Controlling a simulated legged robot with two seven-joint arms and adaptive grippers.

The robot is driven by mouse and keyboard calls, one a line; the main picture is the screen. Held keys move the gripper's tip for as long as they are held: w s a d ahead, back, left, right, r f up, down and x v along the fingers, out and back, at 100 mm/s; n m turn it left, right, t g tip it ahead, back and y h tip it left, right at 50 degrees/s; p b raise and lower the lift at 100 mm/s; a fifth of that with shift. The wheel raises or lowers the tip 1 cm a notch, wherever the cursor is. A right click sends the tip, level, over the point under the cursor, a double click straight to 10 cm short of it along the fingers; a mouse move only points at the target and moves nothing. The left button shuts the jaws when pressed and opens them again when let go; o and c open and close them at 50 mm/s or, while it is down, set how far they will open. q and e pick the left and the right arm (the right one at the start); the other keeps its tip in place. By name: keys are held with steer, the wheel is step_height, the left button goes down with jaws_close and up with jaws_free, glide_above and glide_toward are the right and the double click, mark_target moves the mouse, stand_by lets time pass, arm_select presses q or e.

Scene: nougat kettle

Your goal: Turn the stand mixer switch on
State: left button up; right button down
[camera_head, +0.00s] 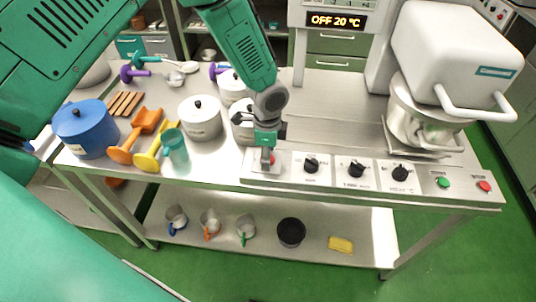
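The white stand mixer (455,45) with its steel bowl (412,125) stands at the right end of the steel table. On the panel along the table's front edge, a green button (443,182) and a red button (485,186) sit below the mixer. My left gripper (267,160) points down at the panel's left end, beside a small red part (273,160) that it partly hides. It is well left of the green and red buttons. Its fingers are too small to show whether they are open or touching anything. My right gripper is not in view.
Three black knobs, one of them here (356,169), line the panel between my gripper and the buttons. A display (335,20) reads OFF 20 °C. A blue pot (85,128), steel pots (199,120) and scoops crowd the left. The steel top before the mixer is mostly clear.

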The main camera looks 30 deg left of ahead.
arm_select(q)
steer(key=shift+o, duration=0.5)
steer(key=shift+r, duration=0.25)
step_height(320, 180, up, 11)
steer(key=shift+r, duration=0.15)
